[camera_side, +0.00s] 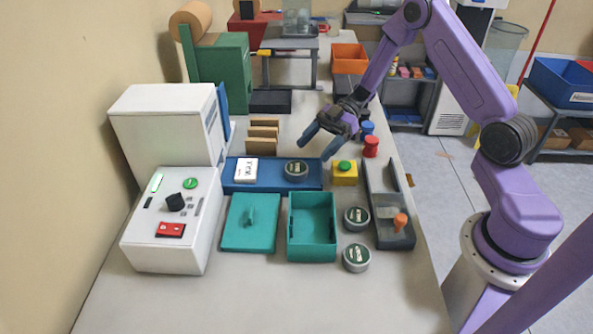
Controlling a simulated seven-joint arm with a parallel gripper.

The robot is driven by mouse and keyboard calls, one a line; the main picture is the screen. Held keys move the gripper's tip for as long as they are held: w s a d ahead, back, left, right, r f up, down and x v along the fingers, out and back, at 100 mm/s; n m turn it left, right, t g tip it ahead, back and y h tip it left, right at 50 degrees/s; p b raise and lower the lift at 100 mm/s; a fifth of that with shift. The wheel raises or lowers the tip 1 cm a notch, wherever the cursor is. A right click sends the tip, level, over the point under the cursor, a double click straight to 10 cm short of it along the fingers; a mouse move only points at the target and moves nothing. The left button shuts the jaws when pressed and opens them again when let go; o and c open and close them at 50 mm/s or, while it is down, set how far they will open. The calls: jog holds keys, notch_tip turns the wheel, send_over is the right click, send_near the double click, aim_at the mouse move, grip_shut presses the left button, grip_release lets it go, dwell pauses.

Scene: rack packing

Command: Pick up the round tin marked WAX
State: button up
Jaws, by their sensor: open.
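Three round grey tins with dark green tops and small pale labels show in the side view. One tin (297,170) lies on the blue tray (310,184), right of a white box. A second tin (356,217) stands on the table right of the open teal box. A third tin (356,257) stands just in front of it. The lettering is too small to tell which is marked WAX. My gripper (317,145) is open with nothing between its fingers. In the picture it is above and slightly right of the tray's tin, apart from it.
The open teal box (291,226) and teal lid (250,223) lie in front of the tray. A yellow block with green button (344,173) is at the tray's right end. A dark tray (396,242) holds an orange-topped item. The front table (270,300) is clear.

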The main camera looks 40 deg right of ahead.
aim_at(301, 164)
jog(key=x, duration=0.6)
jog(key=shift+a+f, duration=0.2)
jog(key=shift+f, duration=0.1)
jog(key=shift+c, duration=0.4)
jog(key=c, duration=0.8)
